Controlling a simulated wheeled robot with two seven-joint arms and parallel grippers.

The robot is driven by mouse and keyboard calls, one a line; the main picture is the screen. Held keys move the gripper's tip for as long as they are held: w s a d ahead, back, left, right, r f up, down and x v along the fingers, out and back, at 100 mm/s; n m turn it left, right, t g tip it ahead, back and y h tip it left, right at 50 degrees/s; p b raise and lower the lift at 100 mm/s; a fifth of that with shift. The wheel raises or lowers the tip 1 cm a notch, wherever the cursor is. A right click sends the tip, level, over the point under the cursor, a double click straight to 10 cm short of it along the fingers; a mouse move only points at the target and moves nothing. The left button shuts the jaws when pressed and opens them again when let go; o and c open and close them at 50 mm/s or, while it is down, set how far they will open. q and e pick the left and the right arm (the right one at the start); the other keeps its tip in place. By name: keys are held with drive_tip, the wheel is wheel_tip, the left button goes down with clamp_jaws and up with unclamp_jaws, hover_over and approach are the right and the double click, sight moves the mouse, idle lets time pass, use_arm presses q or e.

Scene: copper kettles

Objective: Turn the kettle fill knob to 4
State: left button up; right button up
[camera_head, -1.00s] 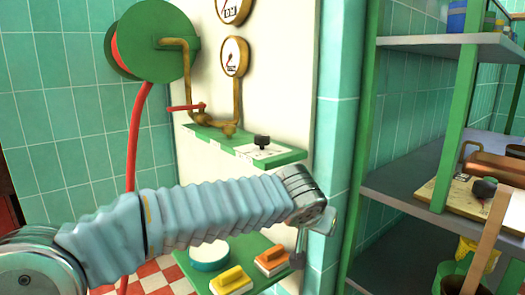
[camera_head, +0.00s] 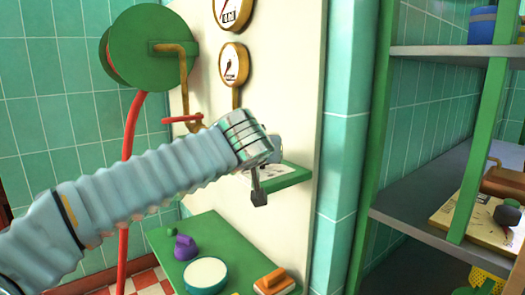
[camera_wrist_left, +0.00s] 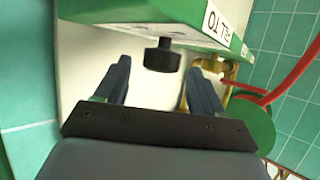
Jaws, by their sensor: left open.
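The black fill knob (camera_wrist_left: 161,56) shows in the left wrist view, standing off a green panel (camera_wrist_left: 150,12) with a partly readable "FILL TO" label. In the head view the knob is hidden behind my left arm; part of its green shelf (camera_head: 293,176) shows to the right. My left gripper (camera_head: 259,194) is at that shelf's front, tilted downward. In the left wrist view the gripper (camera_wrist_left: 159,70) is open, its fingers spread to either side of the knob, which appears between the fingertips with gaps; contact is not visible. The number the knob points to cannot be read. My right gripper is out of view.
A lower green shelf (camera_head: 225,240) holds a purple object (camera_head: 185,247), a round white-topped tin (camera_head: 205,272) and an orange brush (camera_head: 272,281). A green hose reel (camera_head: 150,45) and gauges (camera_head: 234,64) are above. A teal pillar (camera_head: 342,150) and shelving stand right.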

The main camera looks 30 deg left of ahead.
use_arm(q)
drive_tip(key=shift+x, duration=1.4)
drive_tip(key=c, duration=1)
